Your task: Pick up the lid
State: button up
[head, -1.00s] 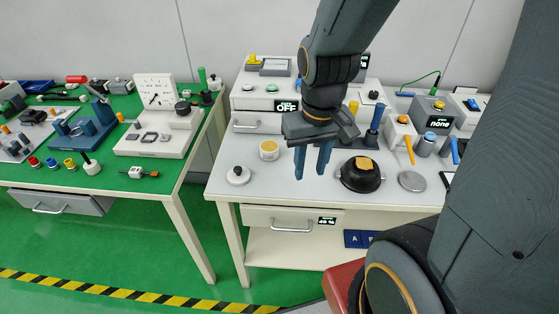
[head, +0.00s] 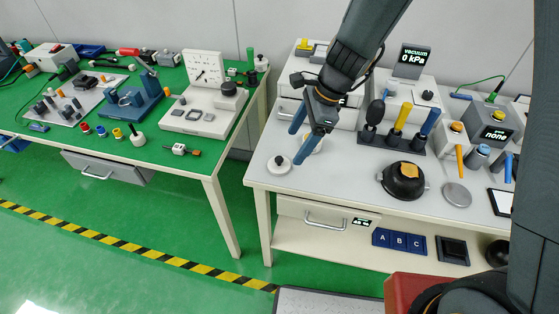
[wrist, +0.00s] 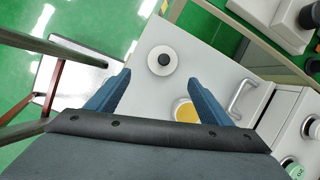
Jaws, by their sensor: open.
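The lid is a white disc with a dark knob (head: 279,165), flat on the white table near its left front corner. It also shows in the wrist view, a white disc (wrist: 163,72) ahead of and between my fingertips. My gripper (head: 297,146) is open and empty, its two blue fingers above the table just behind and right of the lid. The fingers show at both sides in the wrist view (wrist: 160,80). A white jar with yellow contents (wrist: 186,111) lies between the fingers in the wrist view, partly hidden by my gripper in the head view.
A black bowl (head: 386,181) with an orange block on it and a grey disc (head: 457,195) stand to the right. A tool rack (head: 389,139) and boxes line the back. A green table (head: 195,158) stands left across a gap.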

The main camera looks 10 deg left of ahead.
aim_at(281, 159)
jog(key=shift+m, duration=0.7)
jog(key=a+f, duration=0.2)
jog(key=a, duration=0.1)
jog(key=shift+w+f, duration=0.15)
jog(key=shift+f, duration=0.15)
jog(key=shift+d+p+x, duration=0.15)
jog(key=shift+p+x, duration=0.25)
jog(key=shift+x, duration=1)
jog(key=shift+d+p+x, duration=0.1)
jog(key=shift+p+x, duration=0.25)
jog(key=shift+x, duration=1.1)
jog(key=shift+f, duration=0.1)
jog(key=shift+c, duration=0.3)
jog(key=c, duration=1)
